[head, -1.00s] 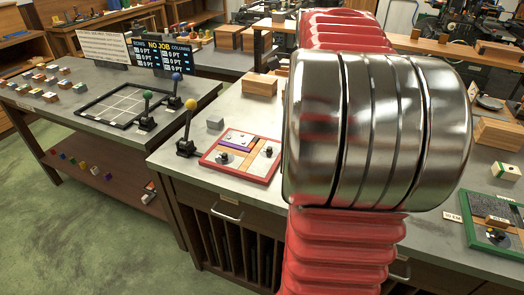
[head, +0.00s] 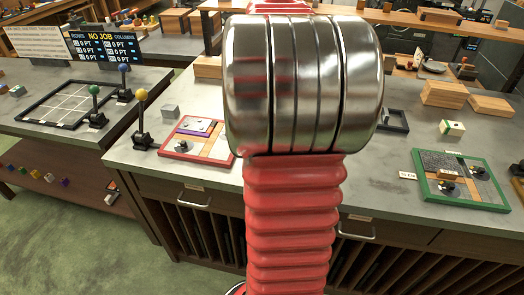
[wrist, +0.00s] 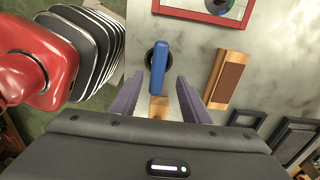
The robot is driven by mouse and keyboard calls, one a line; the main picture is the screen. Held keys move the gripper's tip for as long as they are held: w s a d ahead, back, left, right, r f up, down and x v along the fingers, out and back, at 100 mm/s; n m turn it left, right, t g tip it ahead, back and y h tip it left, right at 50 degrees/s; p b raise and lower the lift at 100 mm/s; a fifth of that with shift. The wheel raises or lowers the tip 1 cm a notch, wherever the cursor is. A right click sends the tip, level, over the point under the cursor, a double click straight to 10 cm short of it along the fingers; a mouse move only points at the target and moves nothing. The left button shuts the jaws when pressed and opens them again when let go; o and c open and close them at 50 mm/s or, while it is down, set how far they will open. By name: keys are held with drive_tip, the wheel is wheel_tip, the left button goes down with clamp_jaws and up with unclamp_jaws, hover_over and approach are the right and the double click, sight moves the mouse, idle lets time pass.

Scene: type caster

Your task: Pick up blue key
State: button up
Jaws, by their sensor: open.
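In the wrist view, the blue key (wrist: 158,68) is an upright-looking blue block at a round black base on the grey bench. My gripper (wrist: 159,82) is open, with its two purple fingers pointing toward the key, one on each side in the picture. I cannot tell whether either finger touches it. A light wooden piece (wrist: 158,106) shows below the key, between the fingers. In the head view, my red and metal arm covers the middle of the bench, and neither the key nor my gripper can be made out.
In the wrist view, a wooden block with a brown top (wrist: 229,80) lies right of the key, and a red-framed board (wrist: 212,10) lies beyond. Dark frames (wrist: 290,140) are at lower right. In the head view, a green-framed board (head: 420,190) lies right on the bench.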

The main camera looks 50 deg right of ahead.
drive_tip(key=shift+f, duration=1.15)
drive_tip(key=shift+f, duration=0.1)
drive_tip(key=shift+a+f, duration=0.15)
drive_tip(key=shift+f, duration=1.1)
drive_tip(key=shift+a+f, duration=0.1)
drive_tip(key=shift+f, duration=1.15)
drive_tip(key=shift+c, duration=0.4)
clamp_jaws()
